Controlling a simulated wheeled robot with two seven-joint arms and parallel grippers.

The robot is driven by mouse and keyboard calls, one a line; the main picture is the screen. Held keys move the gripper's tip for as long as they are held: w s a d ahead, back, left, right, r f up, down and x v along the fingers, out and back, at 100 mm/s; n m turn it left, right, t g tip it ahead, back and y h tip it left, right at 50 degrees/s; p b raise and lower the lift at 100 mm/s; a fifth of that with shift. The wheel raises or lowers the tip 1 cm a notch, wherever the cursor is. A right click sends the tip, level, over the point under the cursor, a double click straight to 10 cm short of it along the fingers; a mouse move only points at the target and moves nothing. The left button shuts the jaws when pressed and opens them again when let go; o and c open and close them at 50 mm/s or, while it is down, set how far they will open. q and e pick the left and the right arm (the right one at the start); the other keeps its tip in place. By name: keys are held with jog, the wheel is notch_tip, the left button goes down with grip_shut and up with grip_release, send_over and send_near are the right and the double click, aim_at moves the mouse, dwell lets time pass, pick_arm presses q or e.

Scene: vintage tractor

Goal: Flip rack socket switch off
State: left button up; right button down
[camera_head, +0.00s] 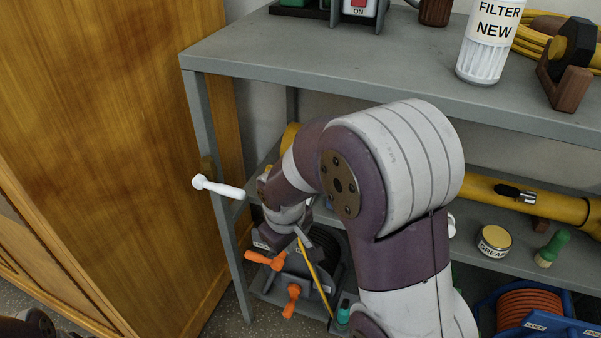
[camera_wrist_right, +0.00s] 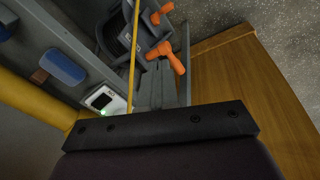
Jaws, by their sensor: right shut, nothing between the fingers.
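The grey metal rack (camera_head: 270,52) stands right of a wooden cabinet. A white socket-like box (camera_wrist_right: 103,99) with a dark face and a lit green light shows in the right wrist view, close to my fingers. It is probably the rack socket; its switch position is too small to tell. In the head view I cannot make it out, and my right arm covers much of the lower rack. My right gripper (camera_head: 301,236) is shut and empty, low at the rack's left end; it also shows in the right wrist view (camera_wrist_right: 157,84). My left gripper is not visible.
The wooden cabinet (camera_head: 100,130) is close on the left. A white handle (camera_head: 218,187) sticks out near the rack post. Orange levers (camera_head: 265,260) and a thin yellow rod (camera_head: 315,276) are beside my gripper. A grease tin (camera_head: 494,241) stands on the lower shelf.

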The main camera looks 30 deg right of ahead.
pick_arm(q)
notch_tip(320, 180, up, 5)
jog(key=p, duration=0.3)
pick_arm(e)
jog(key=w+d+r+n+t+h, duration=0.1)
jog(key=w+d+r+n, duration=0.1)
jog(key=w+d+r, duration=0.2)
jog(key=w+d+r+n+h, duration=0.2)
jog(key=w+d+r, duration=0.2)
jog(key=w, duration=0.5)
jog(key=shift+w+n+t, duration=0.4)
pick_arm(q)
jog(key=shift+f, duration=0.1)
pick_arm(e)
jog(key=b+x, duration=0.3)
jog(key=x, duration=0.9)
jog(key=shift+d+f, duration=0.1)
jog(key=shift+d, duration=0.1)
jog(key=shift+w+d+f+b, duration=0.3)
jog(key=shift+f+b, duration=0.05)
jog(key=shift+f, duration=0.2)
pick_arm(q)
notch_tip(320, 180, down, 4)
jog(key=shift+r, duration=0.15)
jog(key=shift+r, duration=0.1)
pick_arm(e)
jog(key=shift+w+d+f, duration=0.15)
